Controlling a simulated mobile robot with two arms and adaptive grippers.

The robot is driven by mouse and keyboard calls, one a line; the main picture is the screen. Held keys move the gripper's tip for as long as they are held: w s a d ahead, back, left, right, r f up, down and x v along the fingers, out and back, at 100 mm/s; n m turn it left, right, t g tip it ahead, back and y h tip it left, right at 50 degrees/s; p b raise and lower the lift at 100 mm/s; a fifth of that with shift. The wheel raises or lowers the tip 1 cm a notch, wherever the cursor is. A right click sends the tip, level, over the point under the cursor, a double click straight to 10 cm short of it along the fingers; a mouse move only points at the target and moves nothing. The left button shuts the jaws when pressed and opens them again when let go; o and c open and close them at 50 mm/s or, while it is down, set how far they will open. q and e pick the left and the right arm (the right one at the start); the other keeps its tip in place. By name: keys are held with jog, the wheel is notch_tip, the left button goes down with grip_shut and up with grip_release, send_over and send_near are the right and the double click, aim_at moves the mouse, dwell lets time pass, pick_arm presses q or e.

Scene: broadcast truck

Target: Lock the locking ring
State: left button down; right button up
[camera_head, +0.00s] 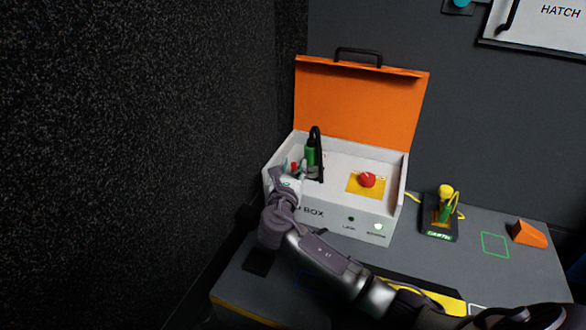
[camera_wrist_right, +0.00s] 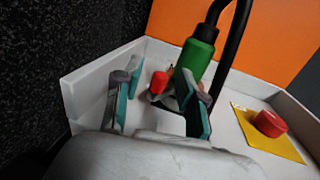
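A green connector (camera_head: 310,157) with a black cable stands upright in the back left of the white box (camera_head: 330,215). In the right wrist view the green connector (camera_wrist_right: 196,62) stands just beyond my fingers. A small red piece (camera_wrist_right: 159,82) shows beside its lower end, between the fingers as seen from the wrist. I cannot tell which part is the locking ring; the connector's base is partly hidden by a finger. My right gripper (camera_wrist_right: 160,98) is open, with teal-padded fingers apart, reaching over the box's front left wall. My left gripper is not in view.
A red button (camera_head: 367,180) on a yellow plate sits in the box's right half. The orange lid (camera_head: 358,103) stands open behind. Right of the box are a black stand (camera_head: 438,228) with a yellow-and-green part, and an orange wedge (camera_head: 528,234). A dark wall rises at left.

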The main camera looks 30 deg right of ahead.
grip_shut()
jog(key=shift+w+r+h+p, duration=0.2)
jog(key=shift+h+p, duration=0.1)
jog(key=shift+p, duration=0.1)
jog(key=shift+w+a+f+m+g+h+p, duration=0.1)
jog(key=shift+w+f+m+g+h+p, duration=0.1)
jog(key=shift+m+g+h+p, duration=0.4)
jog(key=shift+o, duration=0.4)
grip_release()
jog(key=shift+s+a, duration=0.1)
jog(key=v, duration=1.1)
jog(key=shift+s+a, duration=0.25)
jog(key=shift+a, duration=0.1)
